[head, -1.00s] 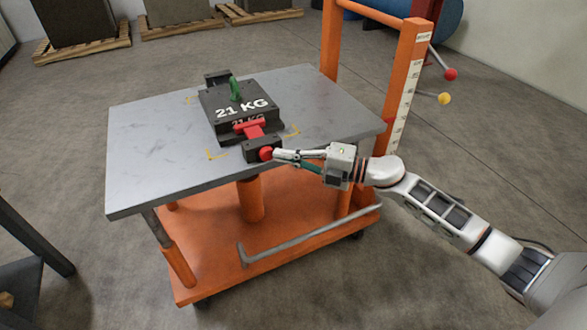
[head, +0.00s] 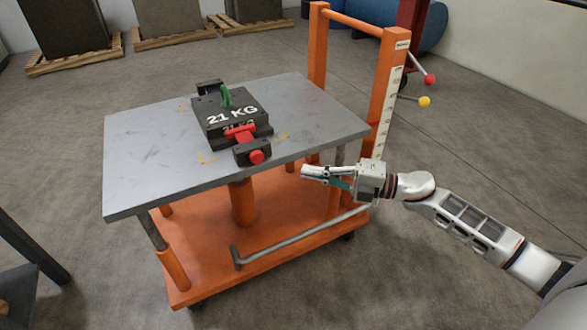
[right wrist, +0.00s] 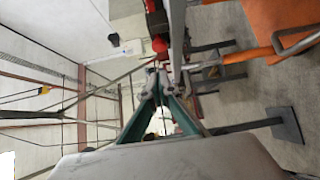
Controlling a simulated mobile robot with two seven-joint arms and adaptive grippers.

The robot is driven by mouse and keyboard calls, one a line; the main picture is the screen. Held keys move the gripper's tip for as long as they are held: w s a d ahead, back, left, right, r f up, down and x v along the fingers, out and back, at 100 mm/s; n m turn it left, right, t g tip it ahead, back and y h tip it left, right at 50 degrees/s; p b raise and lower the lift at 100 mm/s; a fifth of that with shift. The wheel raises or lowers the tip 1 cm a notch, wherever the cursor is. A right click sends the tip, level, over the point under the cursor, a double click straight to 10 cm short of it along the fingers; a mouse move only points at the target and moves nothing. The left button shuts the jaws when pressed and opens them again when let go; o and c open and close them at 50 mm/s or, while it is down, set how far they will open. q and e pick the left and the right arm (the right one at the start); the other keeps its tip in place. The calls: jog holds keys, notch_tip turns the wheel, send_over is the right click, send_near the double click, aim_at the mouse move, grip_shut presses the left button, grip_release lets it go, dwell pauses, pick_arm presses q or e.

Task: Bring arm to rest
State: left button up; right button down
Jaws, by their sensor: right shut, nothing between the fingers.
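My right gripper (head: 306,173) is shut and empty in the head view. It is in the air off the front right edge of the cart's grey table top (head: 150,155), apart from the red knob (head: 257,157). In the right wrist view its green-sided fingers (right wrist: 160,90) meet at the tips with nothing between them. The right arm (head: 470,222) reaches in from the right. A dark block marked 21 KG (head: 232,113) sits on the table top, with a green handle on top and a red clamp (head: 240,132) at its front. My left gripper is not in view.
The orange cart has an upright post (head: 390,90) with a scale close behind my right gripper. A grey bar handle (head: 300,238) lies low over its base. Red and yellow ball levers (head: 426,90) stand behind. Pallets with dark blocks (head: 75,62) are at the back. Floor at the right is open.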

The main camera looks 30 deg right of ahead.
jog(key=shift+v, duration=0.9)
